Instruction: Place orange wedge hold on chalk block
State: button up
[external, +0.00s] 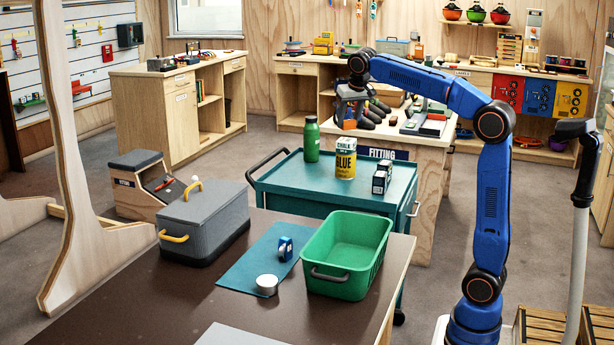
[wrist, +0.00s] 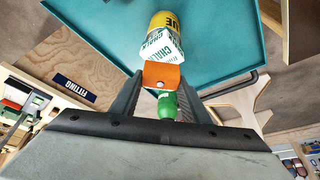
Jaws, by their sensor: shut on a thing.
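My gripper (external: 350,112) is shut on the orange wedge hold (wrist: 162,75), which sits between the fingertips in the wrist view. A small orange patch of the hold (external: 349,124) shows under the fingers in the external view. The white and green chalk block (external: 346,144) stands on top of a yellow glue can (external: 345,165) on the teal trolley. The hold appears just above the chalk block, with a small gap in the external view. In the wrist view, the hold overlaps the near edge of the chalk block (wrist: 160,46).
A green bottle (external: 312,140) stands left of the can on the trolley (external: 290,178); small dark boxes (external: 382,177) stand right. A green bin (external: 345,255), a grey lidded box (external: 204,220) and a blue mat (external: 245,262) are on the front table. The trolley top is otherwise mostly clear.

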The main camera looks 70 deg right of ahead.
jog(key=shift+f, duration=2.1)
jog(key=shift+f, duration=0.15)
jog(key=o, duration=1.1)
jog(key=shift+c, duration=0.2)
jog(key=v, duration=1.2)
